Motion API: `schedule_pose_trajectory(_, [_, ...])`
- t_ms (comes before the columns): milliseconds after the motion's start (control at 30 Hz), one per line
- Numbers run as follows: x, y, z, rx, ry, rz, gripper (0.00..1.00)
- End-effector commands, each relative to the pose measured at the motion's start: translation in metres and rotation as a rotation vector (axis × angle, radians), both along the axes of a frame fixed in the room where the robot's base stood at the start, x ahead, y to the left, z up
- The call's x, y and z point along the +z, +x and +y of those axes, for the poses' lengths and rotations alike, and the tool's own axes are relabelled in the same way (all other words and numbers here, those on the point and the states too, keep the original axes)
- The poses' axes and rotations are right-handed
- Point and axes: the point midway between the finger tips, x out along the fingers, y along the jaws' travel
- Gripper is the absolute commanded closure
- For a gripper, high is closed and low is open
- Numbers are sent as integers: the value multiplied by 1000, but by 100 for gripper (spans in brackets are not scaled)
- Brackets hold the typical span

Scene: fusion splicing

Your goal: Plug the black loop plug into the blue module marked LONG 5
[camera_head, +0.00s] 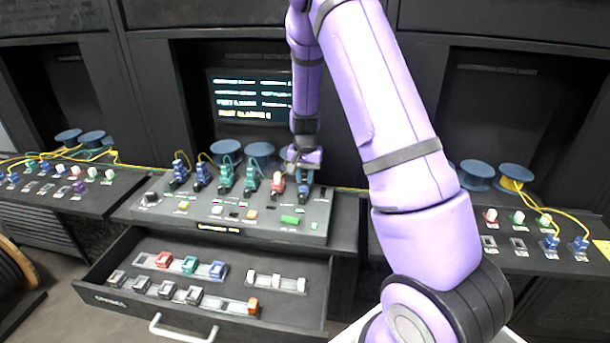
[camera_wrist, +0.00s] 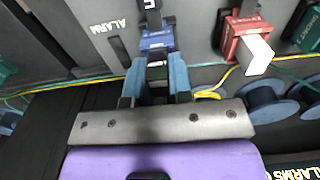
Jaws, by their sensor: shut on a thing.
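The blue module (camera_wrist: 156,39) stands on the console just beyond my fingertips in the wrist view. A dark tag with a pale character, partly cut off, shows above it. In the head view the blue module (camera_head: 304,190) is the rightmost of the row, below my gripper (camera_head: 301,166). My gripper (camera_wrist: 157,76) has blue fingers closed on the black loop plug (camera_wrist: 157,72), which lies in line with the module's near face. I cannot tell whether the plug is seated in it. The plug is too small to make out in the head view.
A red module (camera_wrist: 240,28) with a white plug (camera_wrist: 258,56) stands close to the right in the wrist view. Green and yellow cables and blue spools (camera_wrist: 264,112) lie nearby. An open drawer (camera_head: 215,250) with several spare modules sits below the console (camera_head: 160,209).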

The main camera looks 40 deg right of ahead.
Motion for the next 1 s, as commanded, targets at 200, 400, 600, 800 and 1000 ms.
schedule_pose_trajectory(200, [0,0,0,0,0,0,50])
schedule_pose_trajectory(400, [1,0,0,0,0,0,50])
schedule_pose_trajectory(600, [16,1,1,2,-1,-4,50])
schedule_pose_trajectory(800, [53,1,0,1,-1,-6,50])
schedule_pose_trajectory(1000, [87,1,1,1,0,-3,50])
